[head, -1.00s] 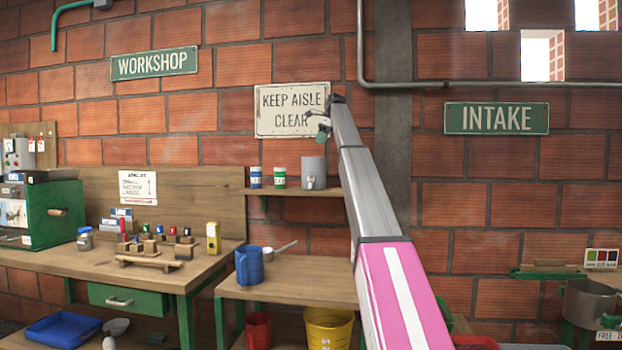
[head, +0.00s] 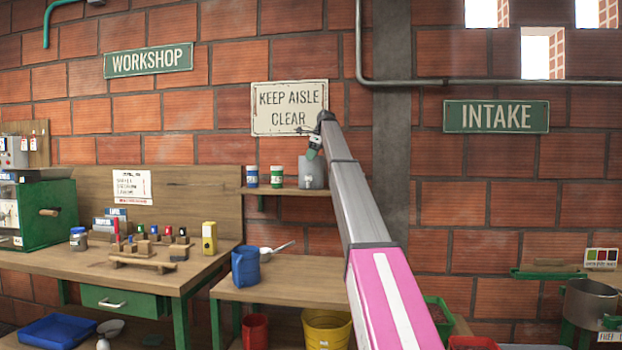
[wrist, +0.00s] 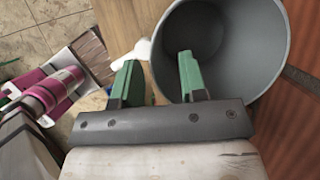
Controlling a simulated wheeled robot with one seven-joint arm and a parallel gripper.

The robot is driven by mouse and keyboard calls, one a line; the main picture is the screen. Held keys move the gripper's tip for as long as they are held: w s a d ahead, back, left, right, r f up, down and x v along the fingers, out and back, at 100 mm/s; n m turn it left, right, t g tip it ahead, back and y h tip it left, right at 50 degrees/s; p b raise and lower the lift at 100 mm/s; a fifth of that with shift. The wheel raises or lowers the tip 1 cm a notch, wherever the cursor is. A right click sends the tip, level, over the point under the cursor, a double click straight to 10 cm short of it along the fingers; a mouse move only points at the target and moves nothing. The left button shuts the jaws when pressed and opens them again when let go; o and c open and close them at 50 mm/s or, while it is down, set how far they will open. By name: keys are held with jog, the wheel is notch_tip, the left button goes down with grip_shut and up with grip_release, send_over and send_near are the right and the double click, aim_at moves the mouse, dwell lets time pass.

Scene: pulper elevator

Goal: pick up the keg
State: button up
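The keg is a grey cylinder with a small tap, standing upright on the wooden wall shelf in the head view (head: 312,180). In the wrist view it is an open-topped grey vessel (wrist: 262,75), seen from above. My gripper (head: 312,152) is at the keg's top in the head view. In the wrist view, my gripper (wrist: 160,72) is open with two green fingers apart. The right finger overlaps the keg's mouth and the left finger lies outside its wall. I cannot tell whether either finger touches it.
Two small lidded jars (head: 265,177) stand left of the keg on the shelf (head: 235,191). The brick wall is close behind. Below, a bench (head: 285,285) holds a blue jug (head: 245,267) and a white scoop (head: 279,247).

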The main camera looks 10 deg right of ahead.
jog(key=shift+x, duration=1.2)
grip_shut()
jog(key=shift+r, duration=0.15)
